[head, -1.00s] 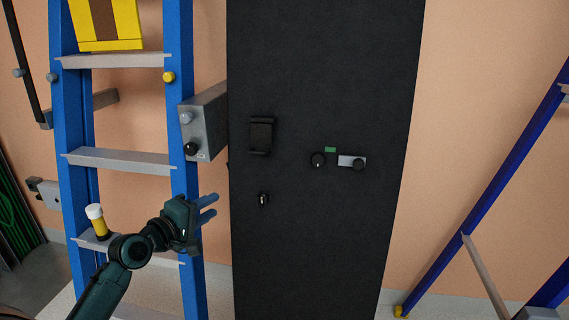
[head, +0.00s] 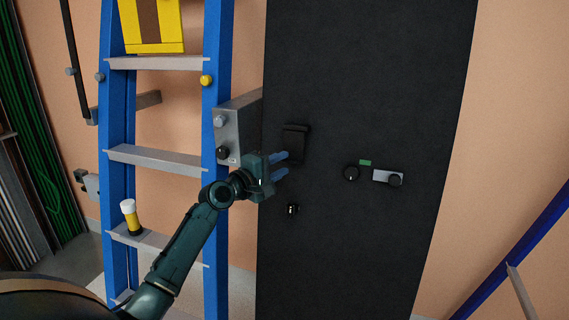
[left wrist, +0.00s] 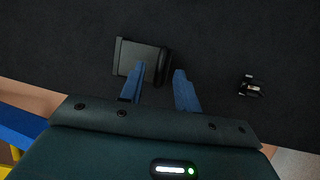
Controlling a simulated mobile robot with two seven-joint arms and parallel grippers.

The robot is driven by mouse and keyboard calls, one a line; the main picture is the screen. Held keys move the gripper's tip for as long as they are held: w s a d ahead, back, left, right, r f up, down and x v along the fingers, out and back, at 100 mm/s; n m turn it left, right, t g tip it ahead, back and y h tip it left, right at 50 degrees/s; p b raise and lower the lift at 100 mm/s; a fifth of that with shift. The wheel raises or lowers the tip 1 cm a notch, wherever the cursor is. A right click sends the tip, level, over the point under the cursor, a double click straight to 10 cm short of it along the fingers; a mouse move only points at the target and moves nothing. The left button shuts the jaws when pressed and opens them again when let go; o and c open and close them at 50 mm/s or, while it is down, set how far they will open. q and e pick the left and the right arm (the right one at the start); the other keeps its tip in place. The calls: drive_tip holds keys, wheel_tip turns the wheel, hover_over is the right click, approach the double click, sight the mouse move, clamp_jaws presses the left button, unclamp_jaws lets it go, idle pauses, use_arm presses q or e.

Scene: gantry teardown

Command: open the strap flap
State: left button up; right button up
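The strap flap looks to be the small black rectangular piece (head: 296,141) on the tall dark panel (head: 340,240). It appears closed, lying close against the panel. My left gripper (head: 285,163) is just below and left of it, its blue fingers pointing at the panel. In the left wrist view the flap (left wrist: 134,58) has a thick rounded black edge (left wrist: 165,66), which appears between the open fingertips (left wrist: 160,72). I cannot tell whether the fingers touch it. My right gripper is out of view.
A small black latch (head: 292,210) sits below the flap. Knobs (head: 351,173) and a light plate (head: 385,177) are to its right. A grey box (head: 237,125) and a blue ladder (head: 217,60) stand close on the left. The panel's lower part is clear.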

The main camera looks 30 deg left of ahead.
use_arm(q)
drive_tip(key=shift+w+d, duration=0.15)
drive_tip(key=shift+w, duration=0.9)
clamp_jaws()
